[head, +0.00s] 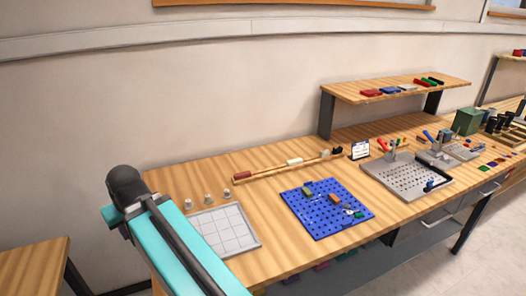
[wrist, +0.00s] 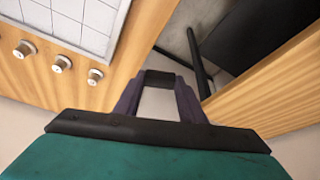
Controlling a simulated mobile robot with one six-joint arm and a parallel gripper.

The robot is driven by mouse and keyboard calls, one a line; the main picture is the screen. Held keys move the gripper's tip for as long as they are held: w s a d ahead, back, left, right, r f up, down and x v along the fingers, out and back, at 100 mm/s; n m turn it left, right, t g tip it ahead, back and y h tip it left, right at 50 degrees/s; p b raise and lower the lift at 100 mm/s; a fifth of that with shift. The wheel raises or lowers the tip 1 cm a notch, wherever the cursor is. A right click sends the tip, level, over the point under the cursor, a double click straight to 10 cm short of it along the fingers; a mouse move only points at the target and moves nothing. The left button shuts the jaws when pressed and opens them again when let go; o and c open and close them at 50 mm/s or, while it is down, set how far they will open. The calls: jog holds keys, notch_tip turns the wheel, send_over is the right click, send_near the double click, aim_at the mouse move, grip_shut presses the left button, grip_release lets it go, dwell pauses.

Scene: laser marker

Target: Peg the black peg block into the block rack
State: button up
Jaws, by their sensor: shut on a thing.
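My gripper (wrist: 160,84) shows in the wrist view, its two dark purple fingers closed on a small black block (wrist: 160,77) at their tips. The block is seen end-on, so its pegs are hidden. In the head view only my teal arm shows at the lower left; the gripper and held block are out of sight there. A long wooden rail (head: 270,168) with a red and a white block on it lies along the back of the bench. I cannot tell for sure whether this is the block rack. My gripper is over the gap beside the bench, away from the rail.
A grey gridded tray (head: 222,231) and several small metal knobs (head: 208,199) stand at the bench's left end. A blue pegboard (head: 318,222) holds small parts. A perforated grey plate (head: 405,178) and a raised shelf (head: 395,90) are farther right. Another wooden table (wrist: 270,85) borders the gap.

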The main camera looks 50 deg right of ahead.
dwell(0.4)
jog(key=shift+w+d+r, duration=0.1)
jog(key=shift+d, duration=0.05)
jog(key=shift+m+h, duration=0.3)
jog(key=shift+m, duration=0.3)
jog(key=w+d+p, duration=0.1)
jog(key=d, duration=0.2)
jog(key=w+d+r, duration=0.1)
jog(key=d, duration=0.3)
jog(key=w+d+p, duration=0.1)
jog(key=d, duration=0.3)
jog(key=shift+w+d+r+p, duration=0.15)
jog(key=shift+w+r+p, duration=0.1)
jog(key=shift+w+p, duration=0.1)
jog(key=s+d+r+m+p, duration=0.1)
jog(key=s+d+p, duration=0.2)
jog(key=d, duration=1.8)
jog(key=s+d+m+h+p, duration=0.1)
jog(key=s+d+m+p, duration=0.1)
jog(key=d, duration=1.9)
jog(key=shift+s+d+r+p, duration=0.35)
jog(key=shift+s+p, duration=0.3)
jog(key=shift+p, duration=0.4)
jog(key=shift+f, duration=0.2)
jog(key=shift+a+f+b, duration=0.1)
jog(key=shift+f+b, duration=1.4)
jog(key=shift+f, duration=1.4)
